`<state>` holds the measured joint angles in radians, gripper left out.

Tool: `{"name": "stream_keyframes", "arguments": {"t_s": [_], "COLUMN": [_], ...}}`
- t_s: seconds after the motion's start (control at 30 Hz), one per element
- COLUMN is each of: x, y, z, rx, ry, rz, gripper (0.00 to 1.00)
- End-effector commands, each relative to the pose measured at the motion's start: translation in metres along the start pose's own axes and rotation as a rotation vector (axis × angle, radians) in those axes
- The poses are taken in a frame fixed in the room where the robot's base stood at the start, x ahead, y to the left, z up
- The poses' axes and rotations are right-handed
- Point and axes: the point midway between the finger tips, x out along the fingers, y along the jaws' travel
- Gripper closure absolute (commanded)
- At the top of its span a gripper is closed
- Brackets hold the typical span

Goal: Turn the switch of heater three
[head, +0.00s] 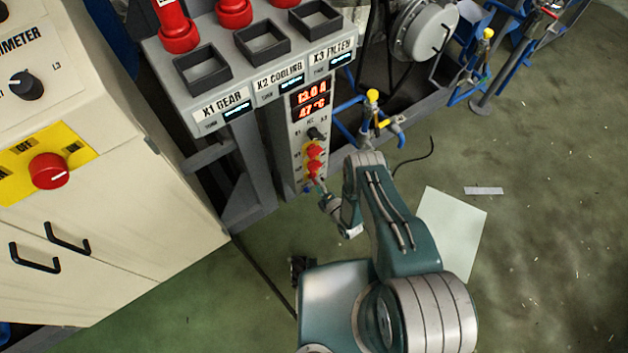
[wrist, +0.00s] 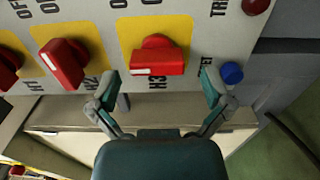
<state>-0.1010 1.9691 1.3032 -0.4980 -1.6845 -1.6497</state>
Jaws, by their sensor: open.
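The grey control panel column (head: 297,140) has several red switches in a vertical row, one of them a red switch (head: 314,151). In the wrist view, a red rotary switch (wrist: 157,55) on a yellow plate (wrist: 180,30) lies ahead, between and just beyond my fingertips. Its white mark is at the left end of the handle. My gripper (wrist: 158,88) is open, with one finger on each side and nothing between them. In the head view my gripper (head: 325,192) is at the column's lower end, small and partly hidden.
Other red switches (wrist: 65,63) sit left in the wrist view. A blue button (wrist: 232,72) is close to the right finger, with a dark red round part (wrist: 256,5) above. A cream cabinet (head: 130,220) stands left. The green floor (head: 540,250) is open at right.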

Motion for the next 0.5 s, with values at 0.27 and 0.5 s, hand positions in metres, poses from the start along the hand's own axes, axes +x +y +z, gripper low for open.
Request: {"name": "stream_keyframes", "arguments": {"t_s": [0.27, 0.5], "x": [-0.060, -0.095], "y": [-0.002, -0.002], "z": [0.000, -0.001], "rx": [0.003, 0.001], "ry": [-0.004, -0.002], "rz": [-0.006, -0.004], "gripper": [0.00, 0.00]}}
